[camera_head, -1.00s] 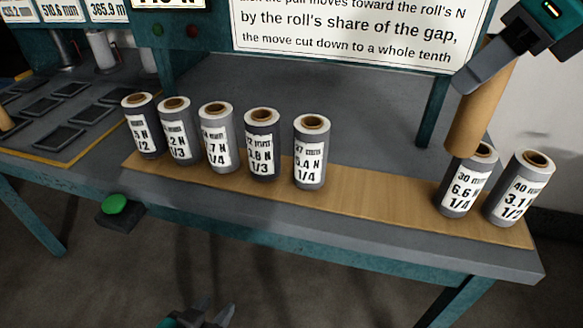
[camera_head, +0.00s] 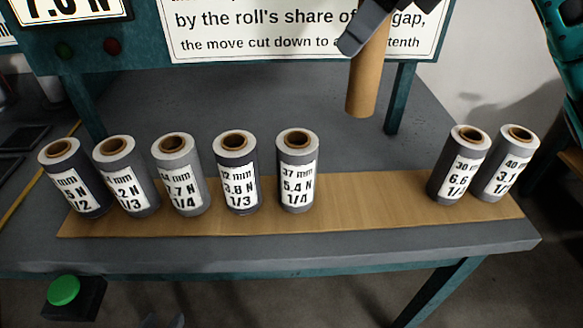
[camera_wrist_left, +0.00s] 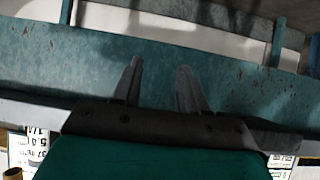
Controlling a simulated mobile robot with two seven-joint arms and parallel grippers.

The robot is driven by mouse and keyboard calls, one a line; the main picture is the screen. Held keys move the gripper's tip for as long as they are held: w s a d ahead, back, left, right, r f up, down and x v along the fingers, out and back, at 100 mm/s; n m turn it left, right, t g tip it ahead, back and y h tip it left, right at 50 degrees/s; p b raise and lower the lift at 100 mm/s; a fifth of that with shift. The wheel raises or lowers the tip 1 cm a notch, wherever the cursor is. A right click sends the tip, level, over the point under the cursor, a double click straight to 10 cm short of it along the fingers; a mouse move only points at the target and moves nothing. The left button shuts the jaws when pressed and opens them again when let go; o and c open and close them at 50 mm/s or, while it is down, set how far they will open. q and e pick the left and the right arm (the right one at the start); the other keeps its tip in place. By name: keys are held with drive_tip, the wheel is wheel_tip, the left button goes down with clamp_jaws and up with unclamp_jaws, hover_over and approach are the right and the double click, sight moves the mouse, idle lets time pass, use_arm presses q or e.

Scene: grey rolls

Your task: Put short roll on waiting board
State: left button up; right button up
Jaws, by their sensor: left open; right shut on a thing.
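A plain brown tube (camera_head: 367,80), without a label, hangs upright from my right gripper (camera_head: 366,28), which is shut on its upper end at the top of the head view. The tube is held above the grey table, behind the wooden board (camera_head: 370,206). Several labelled grey rolls stand on the board's left and middle part, the nearest to the gap being the 37 mm roll (camera_head: 297,172). The 30 mm roll (camera_head: 460,163) and the 40 mm roll (camera_head: 505,165) stand at its right end. My left gripper (camera_wrist_left: 158,85) is open and empty; only its tips show low in the head view.
The board is bare between the 37 mm and 30 mm rolls. A green button (camera_head: 64,290) sits at the front left. A lettered sign (camera_head: 300,30) and a display reading 7.0 N (camera_head: 70,8) stand behind.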

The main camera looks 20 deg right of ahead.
use_arm(q)
drive_tip(key=f+b, duration=0.2)
drive_tip(key=b, duration=0.1)
drive_tip(key=f+b, duration=0.1)
drive_tip(key=shift+w+d+f, duration=0.1)
drive_tip(key=shift+d+f, duration=0.2)
use_arm(e)
wheel_tip(320, 180, down, 20)
drive_tip(key=shift+r, duration=0.15)
use_arm(q)
drive_tip(key=shift+f+b, duration=0.1)
drive_tip(key=shift+b, duration=0.2)
use_arm(e)
drive_tip(key=shift+f, duration=0.25)
use_arm(q)
drive_tip(key=shift+d, duration=0.1)
use_arm(e)
drive_tip(key=o, duration=1.1)
drive_tip(key=shift+r, duration=0.1)
drive_tip(key=shift+o, duration=0.2)
